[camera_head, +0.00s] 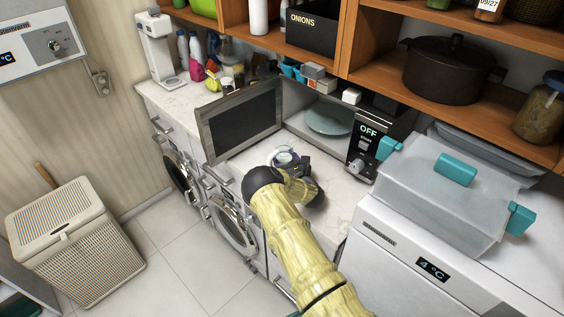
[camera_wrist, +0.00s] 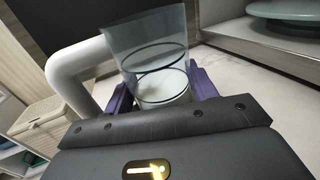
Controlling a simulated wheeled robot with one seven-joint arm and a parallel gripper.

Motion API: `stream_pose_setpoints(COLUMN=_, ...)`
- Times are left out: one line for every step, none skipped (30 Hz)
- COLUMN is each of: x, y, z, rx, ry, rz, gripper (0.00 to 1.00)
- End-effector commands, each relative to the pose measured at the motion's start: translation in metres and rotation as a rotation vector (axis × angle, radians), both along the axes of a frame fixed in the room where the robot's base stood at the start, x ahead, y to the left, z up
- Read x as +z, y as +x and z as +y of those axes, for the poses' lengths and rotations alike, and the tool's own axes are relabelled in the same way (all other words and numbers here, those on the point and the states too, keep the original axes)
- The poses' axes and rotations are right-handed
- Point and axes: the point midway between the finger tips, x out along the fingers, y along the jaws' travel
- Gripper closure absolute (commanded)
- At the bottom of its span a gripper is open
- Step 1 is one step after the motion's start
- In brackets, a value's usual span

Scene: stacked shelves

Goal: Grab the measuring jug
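The measuring jug (camera_wrist: 148,50) is a clear cup with dark ring lines and a thick white handle (camera_wrist: 75,72) on its left in the wrist view. In the head view the jug (camera_head: 286,156) stands on the white counter in front of the open microwave, partly hidden by my gripper. My gripper (camera_head: 298,173) reaches down to it. In the wrist view its two purple fingers (camera_wrist: 163,90) are on either side of the jug's lower part. The fingers are close to the wall of the jug, but I cannot tell whether they press on it.
The open microwave door (camera_head: 240,122) stands left of the jug, and the microwave (camera_head: 362,140) with a plate (camera_head: 330,118) inside is behind it. A wooden shelf (camera_head: 390,72) with a dark pot (camera_head: 450,68) hangs above. A lidded container (camera_head: 447,190) stands on the right.

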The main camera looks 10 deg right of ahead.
Motion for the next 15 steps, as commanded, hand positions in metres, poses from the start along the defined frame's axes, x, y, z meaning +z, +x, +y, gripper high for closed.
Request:
stream_pose_setpoints(x=0.0, y=-0.0001, z=0.0002, rx=0.0, ry=0.0, rz=0.0, gripper=0.57)
stream_pose_setpoints(x=0.0, y=-0.0001, z=0.0002, rx=0.0, ry=0.0, rz=0.0, gripper=0.63)
stream_pose_setpoints(x=0.0, y=-0.0001, z=0.0002, rx=0.0, ry=0.0, rz=0.0, gripper=0.71)
stream_pose_setpoints(x=0.0008, y=0.0002, z=0.0003, rx=0.001, ry=0.001, rz=-0.002, gripper=0.73)
stream_pose_setpoints(x=0.0008, y=0.0002, z=0.0003, rx=0.001, ry=0.001, rz=-0.002, gripper=0.73)
stream_pose_setpoints(x=0.0008, y=0.0002, z=0.0003, rx=0.001, ry=0.001, rz=-0.002, gripper=0.73)
stream_pose_setpoints(x=0.0008, y=0.0002, z=0.0003, rx=0.001, ry=0.001, rz=-0.002, gripper=0.73)
stream_pose_setpoints(x=0.0008, y=0.0001, z=0.0002, rx=0.001, ry=0.0, rz=-0.001, gripper=0.73)
stream_pose_setpoints(x=0.0007, y=0.0001, z=0.0002, rx=0.001, ry=0.0, rz=-0.001, gripper=0.73)
stream_pose_setpoints(x=0.0008, y=0.0001, z=0.0002, rx=0.001, ry=0.0, rz=-0.001, gripper=0.73)
stream_pose_setpoints(x=0.0008, y=0.0001, z=0.0002, rx=0.001, ry=0.0, rz=-0.001, gripper=0.73)
stream_pose_setpoints(x=0.001, y=0.0002, z=0.0003, rx=0.001, ry=0.0, rz=-0.001, gripper=0.73)
stream_pose_setpoints(x=0.0013, y=0.0002, z=0.0003, rx=0.001, ry=0.001, rz=-0.002, gripper=0.73)
stream_pose_setpoints(x=0.0017, y=0.0002, z=0.0003, rx=0.001, ry=0.001, rz=-0.002, gripper=0.73)
stream_pose_setpoints(x=0.0023, y=0.0003, z=0.0004, rx=0.001, ry=0.001, rz=-0.002, gripper=0.73)
